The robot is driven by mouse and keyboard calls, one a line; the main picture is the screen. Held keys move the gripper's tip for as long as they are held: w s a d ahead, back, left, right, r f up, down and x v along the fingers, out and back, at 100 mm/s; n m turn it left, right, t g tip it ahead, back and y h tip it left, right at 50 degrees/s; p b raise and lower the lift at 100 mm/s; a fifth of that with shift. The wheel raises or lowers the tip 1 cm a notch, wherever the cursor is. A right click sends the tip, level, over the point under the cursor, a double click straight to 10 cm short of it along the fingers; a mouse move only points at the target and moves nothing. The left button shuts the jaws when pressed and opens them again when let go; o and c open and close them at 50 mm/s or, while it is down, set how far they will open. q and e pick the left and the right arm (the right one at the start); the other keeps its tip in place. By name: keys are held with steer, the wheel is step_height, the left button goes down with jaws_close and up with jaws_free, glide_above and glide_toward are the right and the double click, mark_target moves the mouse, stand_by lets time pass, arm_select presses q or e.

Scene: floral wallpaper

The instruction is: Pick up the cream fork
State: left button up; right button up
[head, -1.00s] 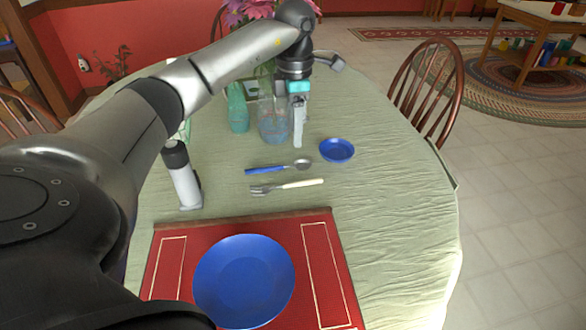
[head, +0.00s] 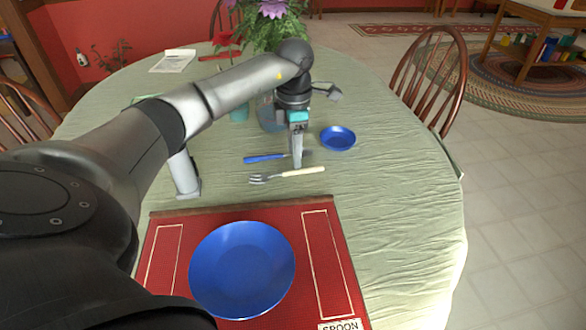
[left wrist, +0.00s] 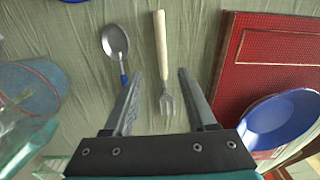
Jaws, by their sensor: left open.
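The cream fork (head: 287,174) lies on the green tablecloth in the head view, its cream handle to the right and metal tines to the left. In the left wrist view the fork (left wrist: 161,50) lies between my gripper's two fingers in the picture, tines towards the gripper. My left gripper (head: 297,163) is open and empty above the table, beside the fork on its far side in the head view; the gripper also shows in the left wrist view (left wrist: 160,85). I cannot tell its exact height. My right gripper is not in view.
A blue-handled spoon (head: 265,157) lies just beyond the fork, partly behind my gripper. A small blue bowl (head: 338,138) stands to the right. A red placemat (head: 322,258) with a blue plate (head: 242,268) is in front. A blue glass (left wrist: 28,88) stands nearby.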

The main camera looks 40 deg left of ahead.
mark_target(293, 170)
arm_select(q)
steer(key=f, duration=0.1)
steer(key=f+b, duration=0.1)
steer(key=f, duration=0.1)
steer(key=shift+s, duration=0.35)
steer(key=shift+f+b, duration=0.3)
steer(key=shift+f, duration=0.45)
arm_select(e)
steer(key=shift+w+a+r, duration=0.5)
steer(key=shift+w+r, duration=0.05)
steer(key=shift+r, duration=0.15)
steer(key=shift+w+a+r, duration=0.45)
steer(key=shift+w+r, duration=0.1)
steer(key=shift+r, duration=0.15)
arm_select(q)
steer(key=shift+c, duration=0.4)
steer(key=shift+d, duration=0.1)
jaws_close()
